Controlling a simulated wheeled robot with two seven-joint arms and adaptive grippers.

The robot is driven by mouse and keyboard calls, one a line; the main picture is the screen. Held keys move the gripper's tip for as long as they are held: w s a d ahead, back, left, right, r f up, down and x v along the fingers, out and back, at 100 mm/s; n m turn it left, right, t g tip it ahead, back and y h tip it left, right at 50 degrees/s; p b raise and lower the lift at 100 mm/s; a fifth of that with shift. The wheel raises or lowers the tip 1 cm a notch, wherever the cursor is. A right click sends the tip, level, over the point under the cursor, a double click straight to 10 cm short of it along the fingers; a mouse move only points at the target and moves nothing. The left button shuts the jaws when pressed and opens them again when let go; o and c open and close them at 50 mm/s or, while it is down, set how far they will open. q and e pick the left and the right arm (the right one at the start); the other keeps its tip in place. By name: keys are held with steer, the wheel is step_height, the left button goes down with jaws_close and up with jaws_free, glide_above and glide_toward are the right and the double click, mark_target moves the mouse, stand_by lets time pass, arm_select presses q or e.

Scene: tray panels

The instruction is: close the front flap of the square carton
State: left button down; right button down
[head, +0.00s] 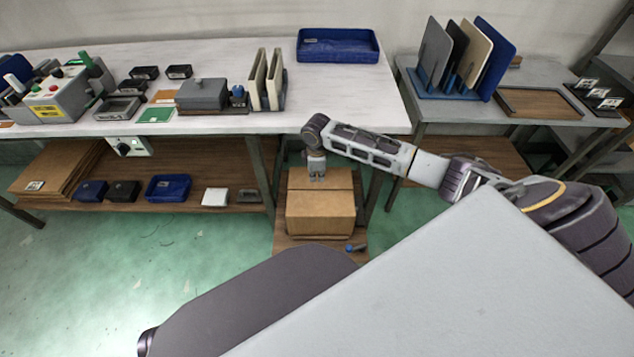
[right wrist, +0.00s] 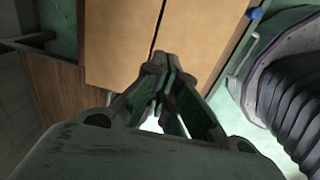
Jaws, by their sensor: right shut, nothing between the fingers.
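I cannot tell for sure from these views whether the front flap lies fully flat. My right gripper (head: 316,179) points down at the carton's top, near its middle. In the right wrist view the fingertips (right wrist: 160,62) are together with nothing between them, close to the seam; contact is unclear. My left gripper is not in view.
Table legs (head: 262,175) stand on both sides of the carton, and the tabletop edge (head: 290,130) is above it. A small blue-ended item (head: 355,247) lies in front of the carton. Blue bins (head: 168,188) stand on the lower shelf to the left.

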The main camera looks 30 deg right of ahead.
step_height(320, 180, up, 4)
steer(key=shift+s+f, duration=0.1)
steer(key=shift+a, duration=0.15)
stand_by(0.6)
